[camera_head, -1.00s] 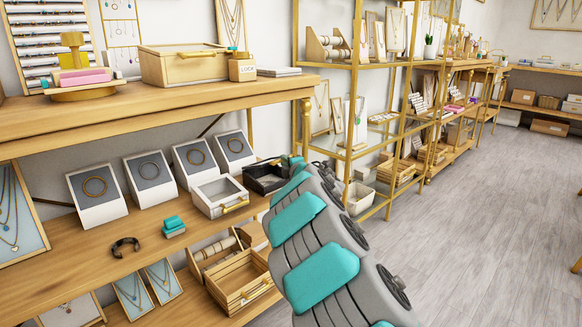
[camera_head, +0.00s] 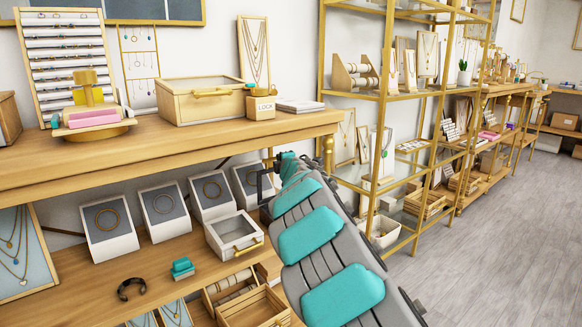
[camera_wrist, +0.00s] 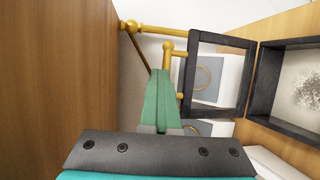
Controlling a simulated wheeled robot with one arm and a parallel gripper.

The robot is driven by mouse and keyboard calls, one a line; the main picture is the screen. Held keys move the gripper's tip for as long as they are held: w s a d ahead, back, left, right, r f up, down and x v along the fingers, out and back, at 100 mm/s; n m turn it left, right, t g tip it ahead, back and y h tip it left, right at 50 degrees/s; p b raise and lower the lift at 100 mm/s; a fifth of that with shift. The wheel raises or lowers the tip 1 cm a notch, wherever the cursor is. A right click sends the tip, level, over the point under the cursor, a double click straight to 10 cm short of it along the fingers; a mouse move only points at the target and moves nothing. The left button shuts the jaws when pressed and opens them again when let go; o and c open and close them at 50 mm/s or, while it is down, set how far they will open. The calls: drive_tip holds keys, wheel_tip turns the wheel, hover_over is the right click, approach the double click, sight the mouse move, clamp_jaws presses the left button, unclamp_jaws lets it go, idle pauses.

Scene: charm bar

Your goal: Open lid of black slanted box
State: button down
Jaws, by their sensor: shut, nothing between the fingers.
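The black slanted box (camera_wrist: 287,97) is at the right of the wrist view, with its pale interior showing. Its black-framed glass lid (camera_wrist: 250,75) stands raised away from the box, hinged side toward it. White displays show through the glass. A gold handle (camera_wrist: 168,47) is on the lid's far edge. My gripper (camera_wrist: 166,74) has its green fingers shut and empty, right beside the handle; I cannot tell whether they touch it. In the head view a dark edge of the raised lid (camera_head: 262,186) shows beside my arm, which hides most of the box.
A white glass-lidded box (camera_head: 233,236) stands left of my arm on the lower shelf, with ring displays (camera_head: 163,211) behind it. The upper wooden shelf (camera_head: 170,140) overhangs this space. A gold-framed rack (camera_head: 385,130) stands to the right.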

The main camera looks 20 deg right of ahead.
drive_tip(key=c, duration=1.5)
unclamp_jaws()
drive_tip(key=shift+s+d+r, duration=0.1)
drive_tip(key=shift+s+r, duration=0.05)
drive_tip(key=shift+r, duration=0.1)
drive_tip(key=o, duration=0.6)
drive_tip(key=shift+f, duration=0.3)
drive_tip(key=shift+o, duration=0.2)
drive_tip(key=shift+s, duration=0.2)
drive_tip(key=s+r+b, duration=0.1)
drive_tip(key=s, duration=0.6)
drive_tip(key=shift+s+a, duration=0.2)
